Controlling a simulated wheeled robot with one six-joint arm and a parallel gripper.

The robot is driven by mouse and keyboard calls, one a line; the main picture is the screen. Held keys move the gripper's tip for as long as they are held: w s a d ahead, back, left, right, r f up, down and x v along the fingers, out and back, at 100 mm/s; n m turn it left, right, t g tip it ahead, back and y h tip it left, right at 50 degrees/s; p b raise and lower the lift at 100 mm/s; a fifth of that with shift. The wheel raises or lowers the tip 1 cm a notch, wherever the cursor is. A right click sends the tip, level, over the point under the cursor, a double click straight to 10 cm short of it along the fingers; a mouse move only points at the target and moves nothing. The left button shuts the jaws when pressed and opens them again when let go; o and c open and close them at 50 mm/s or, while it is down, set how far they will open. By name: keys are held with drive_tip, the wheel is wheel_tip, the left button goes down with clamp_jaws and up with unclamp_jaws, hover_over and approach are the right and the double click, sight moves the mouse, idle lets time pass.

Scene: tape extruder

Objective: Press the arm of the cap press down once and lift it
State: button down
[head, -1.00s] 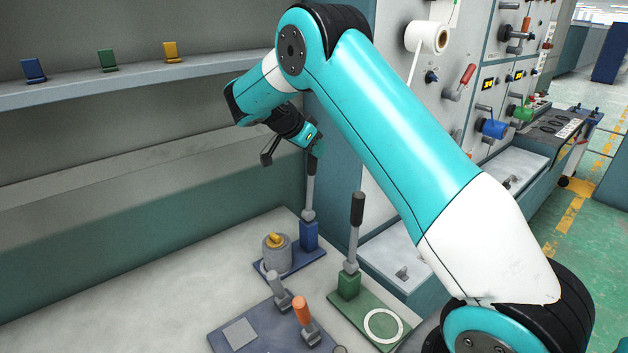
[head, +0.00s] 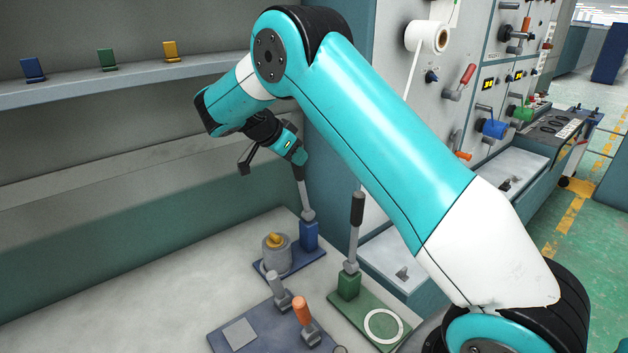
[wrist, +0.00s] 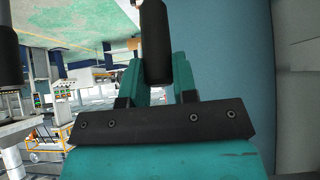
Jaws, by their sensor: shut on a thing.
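The cap press has a dark blue base (head: 308,259) with a blue post (head: 309,236) and a grey lever arm (head: 304,195) rising from it. A grey cylinder with a yellow cap (head: 274,240) on top stands on the base, left of the post. My gripper (head: 299,158) is at the top of the arm, which leans a little left. In the wrist view the dark handle (wrist: 154,45) lies between the teal fingers of my gripper (wrist: 157,72), which is shut on it. The grip hides part of the handle in the head view.
A green-based press (head: 349,286) with an upright black-handled lever stands to the right. A plate with an orange-handled lever (head: 301,309) is at the front. Blue, green and yellow clips (head: 171,52) sit on the back shelf. Bare table lies to the left.

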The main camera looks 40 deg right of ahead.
drive_tip(key=shift+a, duration=0.15)
drive_tip(key=shift+a+f+b, duration=0.1)
drive_tip(key=shift+a+f, duration=0.2)
drive_tip(key=shift+a, duration=0.6)
drive_tip(key=shift+a+f+b, duration=0.15)
drive_tip(key=shift+a+f, duration=0.1)
drive_tip(key=shift+a, duration=0.6)
drive_tip(key=shift+a+f+b, duration=0.1)
drive_tip(key=shift+a+f, duration=0.2)
drive_tip(key=shift+a, duration=0.6)
drive_tip(key=shift+s+a+f+b, duration=0.1)
drive_tip(key=shift+a+f+b, duration=0.15)
drive_tip(key=shift+a+f, duration=0.45)
drive_tip(key=shift+a+f+b, duration=0.25)
drive_tip(key=shift+a+f, duration=0.1)
drive_tip(key=shift+a, duration=0.5)
drive_tip(key=shift+s+a+f+b, duration=0.1)
drive_tip(key=shift+a+f+b, duration=0.15)
drive_tip(key=shift+a+f, duration=0.45)
drive_tip(key=shift+a+r, duration=0.1)
drive_tip(key=shift+r, duration=0.05)
drive_tip(key=shift+a, duration=0.1)
drive_tip(key=shift+a+f+b, duration=0.6)
drive_tip(key=shift+a+f, duration=0.3)
drive_tip(key=shift+f, duration=0.25)
drive_tip(key=shift+a+f+b, duration=0.55)
drive_tip(key=shift+a+f, duration=0.3)
drive_tip(key=shift+f, duration=0.25)
